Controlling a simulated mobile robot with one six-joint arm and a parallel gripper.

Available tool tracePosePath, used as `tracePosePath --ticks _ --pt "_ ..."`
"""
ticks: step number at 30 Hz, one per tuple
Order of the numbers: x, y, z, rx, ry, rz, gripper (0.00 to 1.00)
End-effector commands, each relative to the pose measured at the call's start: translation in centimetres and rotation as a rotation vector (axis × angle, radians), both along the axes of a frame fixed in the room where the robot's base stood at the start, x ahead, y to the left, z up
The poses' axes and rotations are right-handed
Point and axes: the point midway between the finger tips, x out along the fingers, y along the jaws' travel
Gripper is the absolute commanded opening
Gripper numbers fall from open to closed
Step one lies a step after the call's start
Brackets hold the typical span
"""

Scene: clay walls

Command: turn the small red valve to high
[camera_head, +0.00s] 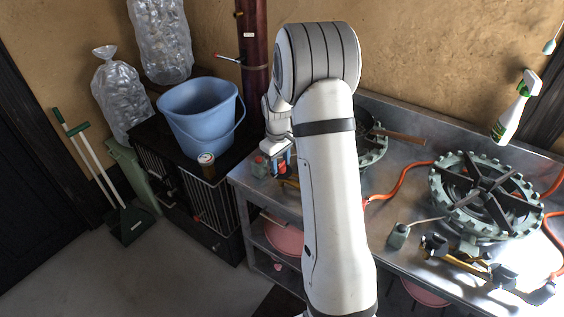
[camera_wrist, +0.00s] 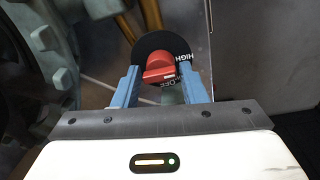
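The small red valve (camera_wrist: 158,66) is a red knob on a black round dial plate (camera_wrist: 150,42) in the wrist view. The plate carries white lettering, HIGH at the right and what looks like OFF at the lower right. A short white mark shows on the knob's lower right. My gripper (camera_wrist: 160,72) is open, its two blue fingers on either side of the knob with a gap at each side. In the head view my gripper (camera_head: 277,162) is at the left end of the steel counter, and my arm hides much around it; I cannot make out the valve there.
The steel counter (camera_head: 395,225) holds a large green burner (camera_head: 487,195) with orange hoses. A blue bucket (camera_head: 200,115) and a can (camera_head: 207,163) stand on a black cabinet to the left. A spray bottle (camera_head: 513,108) is at the back right. A brass pipe (camera_wrist: 152,15) runs behind the dial.

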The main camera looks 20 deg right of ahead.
Motion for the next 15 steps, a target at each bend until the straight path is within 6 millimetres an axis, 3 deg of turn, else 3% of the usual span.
tracePosePath --ticks 4,11,15 --pt "-0.1 0.0 -0.1 0.000 0.004 0.000 0.50" --pt "-0.2 0.0 -0.1 0.000 0.007 -0.001 0.50" --pt "-0.2 0.0 1.1 0.000 0.005 -0.001 0.50"
